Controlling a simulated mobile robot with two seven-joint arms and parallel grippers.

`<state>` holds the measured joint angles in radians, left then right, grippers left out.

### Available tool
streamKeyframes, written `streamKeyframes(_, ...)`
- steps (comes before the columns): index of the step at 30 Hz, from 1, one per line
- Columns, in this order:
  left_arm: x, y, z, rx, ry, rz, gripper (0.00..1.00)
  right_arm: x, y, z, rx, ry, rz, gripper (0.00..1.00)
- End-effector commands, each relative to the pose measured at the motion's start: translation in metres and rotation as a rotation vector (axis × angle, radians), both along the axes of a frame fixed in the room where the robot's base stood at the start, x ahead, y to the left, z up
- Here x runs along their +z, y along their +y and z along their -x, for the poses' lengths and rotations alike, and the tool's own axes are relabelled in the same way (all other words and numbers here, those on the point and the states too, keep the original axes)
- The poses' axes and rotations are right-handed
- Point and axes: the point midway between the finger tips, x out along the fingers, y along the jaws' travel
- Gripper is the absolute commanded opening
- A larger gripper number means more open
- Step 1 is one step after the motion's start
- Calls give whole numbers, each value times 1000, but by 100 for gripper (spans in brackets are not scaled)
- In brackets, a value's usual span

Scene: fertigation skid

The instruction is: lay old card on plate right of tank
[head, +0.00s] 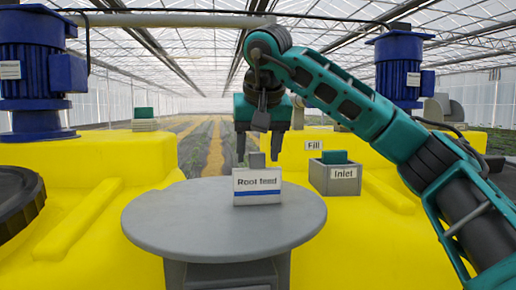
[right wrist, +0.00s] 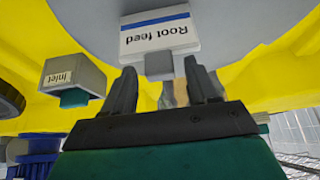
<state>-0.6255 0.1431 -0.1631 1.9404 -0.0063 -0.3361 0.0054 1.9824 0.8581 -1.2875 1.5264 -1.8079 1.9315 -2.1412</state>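A white card reading "Root feed" with a blue stripe (head: 257,184) stands on a round grey plate (head: 165,218); a small grey tab (head: 257,160) rises behind its top edge. The card also shows upside down in the right wrist view (right wrist: 157,38), with the tab (right wrist: 158,65) facing my fingers. My right gripper (head: 261,160) is open and empty, its fingers pointing down close to the tab, apart to either side of it. It also shows in the right wrist view (right wrist: 160,70). Yellow tanks (head: 85,165) stand left and right. My left gripper is out of view.
A grey holder labelled "Inlet" (head: 340,178) with a teal block (head: 334,157) stands right of the round plate. A "Fill" label (head: 314,145) sits behind it. Blue motors (head: 38,65) stand on both tanks. The plate's left and front are clear.

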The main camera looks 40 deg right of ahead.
Motion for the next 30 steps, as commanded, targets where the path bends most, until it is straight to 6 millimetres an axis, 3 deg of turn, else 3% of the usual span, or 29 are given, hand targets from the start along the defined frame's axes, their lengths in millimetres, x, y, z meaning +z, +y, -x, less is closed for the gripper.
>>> streamKeyframes(11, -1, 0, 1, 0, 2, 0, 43, 11, 2, 4, 1, -3, -1, 58)
streamKeyframes(18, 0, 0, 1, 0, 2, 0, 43, 51, 12, 24, 0, -6, 1, 58)
streamKeyframes(30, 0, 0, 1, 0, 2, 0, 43, 96, 24, 48, 1, -2, 2, 58)
